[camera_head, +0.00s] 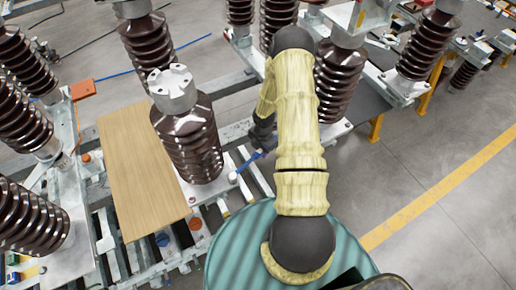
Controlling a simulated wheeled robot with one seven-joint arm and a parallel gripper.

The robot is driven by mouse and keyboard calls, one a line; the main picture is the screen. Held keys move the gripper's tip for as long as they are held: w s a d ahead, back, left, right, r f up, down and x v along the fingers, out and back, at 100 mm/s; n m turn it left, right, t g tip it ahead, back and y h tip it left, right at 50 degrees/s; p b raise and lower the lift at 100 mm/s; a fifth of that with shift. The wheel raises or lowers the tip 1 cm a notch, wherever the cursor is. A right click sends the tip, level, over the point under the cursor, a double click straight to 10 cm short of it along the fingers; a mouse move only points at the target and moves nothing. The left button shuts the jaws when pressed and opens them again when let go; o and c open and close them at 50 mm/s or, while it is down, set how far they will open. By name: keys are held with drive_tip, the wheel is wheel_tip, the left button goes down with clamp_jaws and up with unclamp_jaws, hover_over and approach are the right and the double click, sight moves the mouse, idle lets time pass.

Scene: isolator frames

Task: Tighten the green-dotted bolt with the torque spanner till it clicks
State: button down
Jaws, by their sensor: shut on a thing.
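My gripper (262,138) is a dark shape partly hidden beside my cream-sleeved arm, low to the right of the front brown insulator (192,140). It is shut on a slim blue tool (249,160), which appears to be the torque spanner. The tool slants down and left from the gripper toward a pale bolt (233,177) at the insulator's base flange. I cannot tell whether the tool's head is seated on that bolt. No green dot can be made out at this size, and much of the tool is hidden.
A wooden board (143,170) lies across the steel frame left of the front insulator. More ribbed insulators stand left, behind and right. An orange box (83,89) sits at the upper left. Open grey floor with a yellow line (440,188) lies to the right.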

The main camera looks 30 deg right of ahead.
drive_tip(key=shift+s+d+m, duration=0.1)
drive_tip(key=shift+s+m, duration=0.15)
drive_tip(key=shift+m, duration=0.05)
drive_tip(key=shift+r+p, duration=2.9)
drive_tip(key=shift+r, duration=0.7)
